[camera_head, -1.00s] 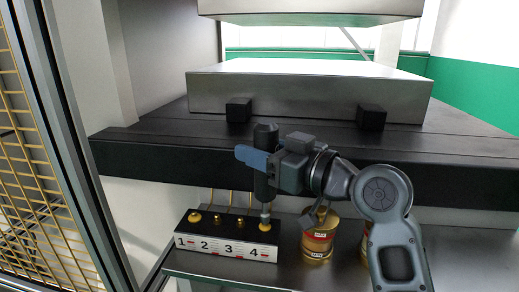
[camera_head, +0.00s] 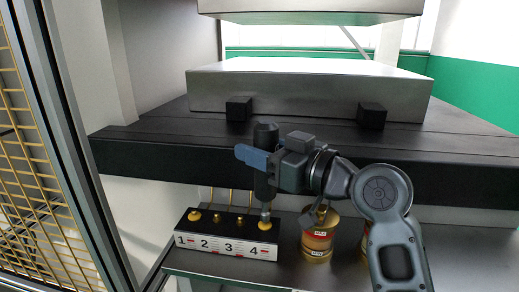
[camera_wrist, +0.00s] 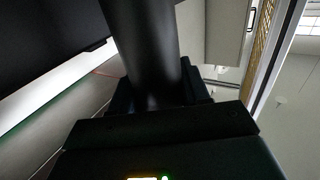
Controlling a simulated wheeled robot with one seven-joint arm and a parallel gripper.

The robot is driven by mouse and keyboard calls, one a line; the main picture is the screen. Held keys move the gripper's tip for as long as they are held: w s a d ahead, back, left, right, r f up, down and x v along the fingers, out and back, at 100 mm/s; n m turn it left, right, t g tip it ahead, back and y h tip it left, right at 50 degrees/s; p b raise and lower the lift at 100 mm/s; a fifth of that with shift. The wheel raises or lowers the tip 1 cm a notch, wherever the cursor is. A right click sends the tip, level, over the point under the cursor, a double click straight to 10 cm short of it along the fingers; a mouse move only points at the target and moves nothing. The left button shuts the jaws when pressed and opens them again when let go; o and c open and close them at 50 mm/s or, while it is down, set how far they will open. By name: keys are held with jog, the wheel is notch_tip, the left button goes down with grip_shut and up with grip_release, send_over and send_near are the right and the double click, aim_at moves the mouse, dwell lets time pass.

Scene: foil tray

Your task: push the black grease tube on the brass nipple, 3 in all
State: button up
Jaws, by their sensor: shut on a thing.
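The black grease tube (camera_head: 265,190) stands upright in my gripper (camera_head: 262,162), which is shut on it. The tube's metal tip points down at the brass nipple (camera_head: 264,225) at number 4 on the manifold block (camera_head: 226,250). The tip appears to touch that nipple; whether it is seated I cannot tell. Brass nipples also show at number 1 (camera_head: 194,216), number 2 (camera_head: 216,217) and number 3 (camera_head: 239,220). Those at 1 and 4 have a wider yellow ring or blob around them. In the wrist view the tube's dark body (camera_wrist: 150,55) fills the middle between the jaws.
A brass-coloured tin (camera_head: 318,240) stands right of the block, and another is partly hidden behind my arm. Above is a dark press bed (camera_head: 150,155) with two black blocks on it. A yellow mesh guard (camera_head: 30,200) stands at the left.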

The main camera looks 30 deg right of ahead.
aim_at(259, 121)
jog(key=shift+r+p, duration=1.65)
jog(key=shift+r, duration=0.65)
